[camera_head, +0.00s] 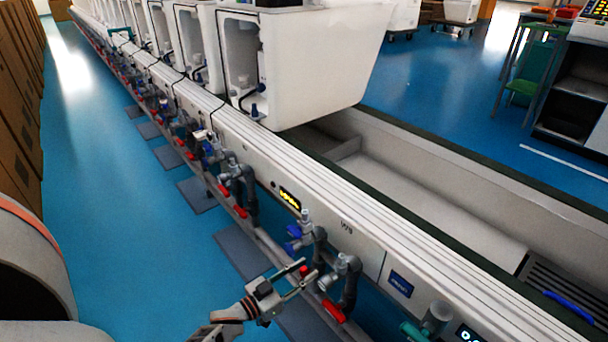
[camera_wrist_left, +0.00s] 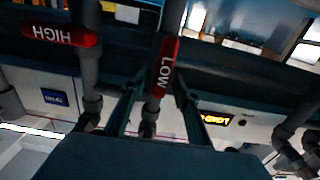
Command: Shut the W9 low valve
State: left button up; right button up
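The W9 label (camera_head: 347,227) is on the white bench side in the head view. Below it are grey pipes with red valve handles. The handle marked LOW (camera_wrist_left: 165,62) lies nearly along its pipe in the left wrist view; a small red end of it shows in the head view (camera_head: 303,270). The handle marked HIGH (camera_wrist_left: 60,36) lies across its own pipe, to the left in the wrist view. My left gripper (camera_head: 308,279) is open, its fingers on either side of the LOW pipe. I cannot tell whether they touch the handle. My right gripper is out of view.
The long white bench (camera_head: 300,190) carries more pipes and red handles towards the back. White toilet units (camera_head: 320,60) stand on it. A blue knob (camera_head: 294,231) and pipework sit close to my gripper.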

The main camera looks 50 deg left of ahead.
pick_arm(q)
grip_shut()
jog(key=shift+d+m, duration=0.1)
jog(key=shift+m, duration=0.3)
jog(key=m, duration=0.2)
jog(key=shift+d+m, duration=0.3)
jog(key=shift+m, duration=0.1)
jog(key=m, duration=0.3)
jog(key=shift+d+f+m, duration=0.3)
jog(key=shift+d, duration=0.05)
jog(key=m, duration=0.3)
jog(key=f+m, duration=0.1)
jog(key=m, duration=0.3)
jog(key=d+f+m, duration=0.1)
jog(key=m, duration=0.2)
jog(key=shift+s+m, duration=0.1)
jog(key=shift+m, duration=0.3)
